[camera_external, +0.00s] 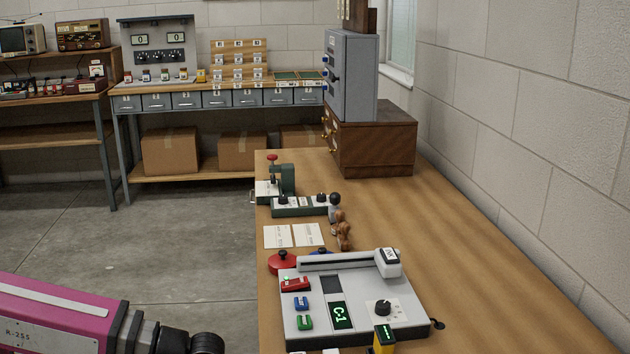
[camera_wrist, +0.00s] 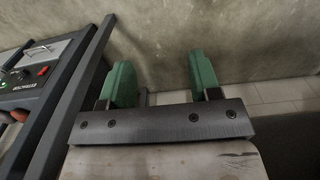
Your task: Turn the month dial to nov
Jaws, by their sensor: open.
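No month lettering is readable in either view, so I cannot tell which knob is the month dial. A low green device (camera_external: 287,210) on the wooden table carries two black knobs, the left knob (camera_external: 283,198) and the right knob (camera_external: 321,197). Nearer, a grey console (camera_external: 355,284) has another black knob (camera_external: 384,307) on a white plate and a lit green display (camera_external: 341,315). In the wrist view my gripper (camera_wrist: 160,84) is open, its green fingers wide apart with nothing between them. In the external view my pink arm is at the lower left, off the table; its fingers are not visible there.
The wooden table (camera_external: 480,250) is clear along its right side by the wall. A wooden cabinet (camera_external: 372,140) with a grey box (camera_external: 352,75) stands at its far end. White cards (camera_external: 292,236) lie between the devices. The wrist view shows a dark-framed unit (camera_wrist: 42,85) at left.

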